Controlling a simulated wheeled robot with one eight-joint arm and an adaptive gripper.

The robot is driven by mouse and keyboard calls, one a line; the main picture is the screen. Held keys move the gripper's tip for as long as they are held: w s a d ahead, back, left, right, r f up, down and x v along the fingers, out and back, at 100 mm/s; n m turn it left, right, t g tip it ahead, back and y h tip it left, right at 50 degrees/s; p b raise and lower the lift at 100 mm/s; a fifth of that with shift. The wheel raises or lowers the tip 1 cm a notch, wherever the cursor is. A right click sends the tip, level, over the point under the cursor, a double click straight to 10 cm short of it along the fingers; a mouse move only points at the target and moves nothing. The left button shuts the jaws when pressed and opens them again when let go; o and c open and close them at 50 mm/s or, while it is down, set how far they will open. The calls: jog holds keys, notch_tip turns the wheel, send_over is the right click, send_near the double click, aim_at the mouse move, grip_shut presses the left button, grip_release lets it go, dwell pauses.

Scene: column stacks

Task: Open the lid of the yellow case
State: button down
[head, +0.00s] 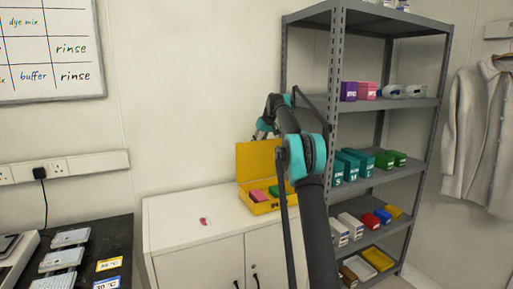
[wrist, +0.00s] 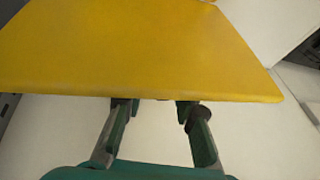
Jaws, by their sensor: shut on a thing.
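The yellow case (head: 262,207) sits on the white cabinet, and its lid (head: 256,160) stands raised, about upright, at the back. Pink and green items lie inside the case. My gripper (head: 264,130) is at the top edge of the lid, partly hidden by my own arm. In the wrist view the yellow lid (wrist: 140,45) fills the upper part, and my gripper (wrist: 154,103) is shut on its edge. The fingertips are partly hidden by the lid. My arm also covers the right part of the case in the head view.
The white cabinet top (head: 170,215) is clear to the left except for a small red item (head: 204,221). A grey shelf rack (head: 390,105) with coloured boxes stands close to the right of the case. A dark bench (head: 115,245) is at the left.

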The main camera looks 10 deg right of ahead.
jog(key=c, duration=1.2)
grip_release()
jog(key=shift+o, duration=0.2)
jog(key=shift+v, duration=3.8)
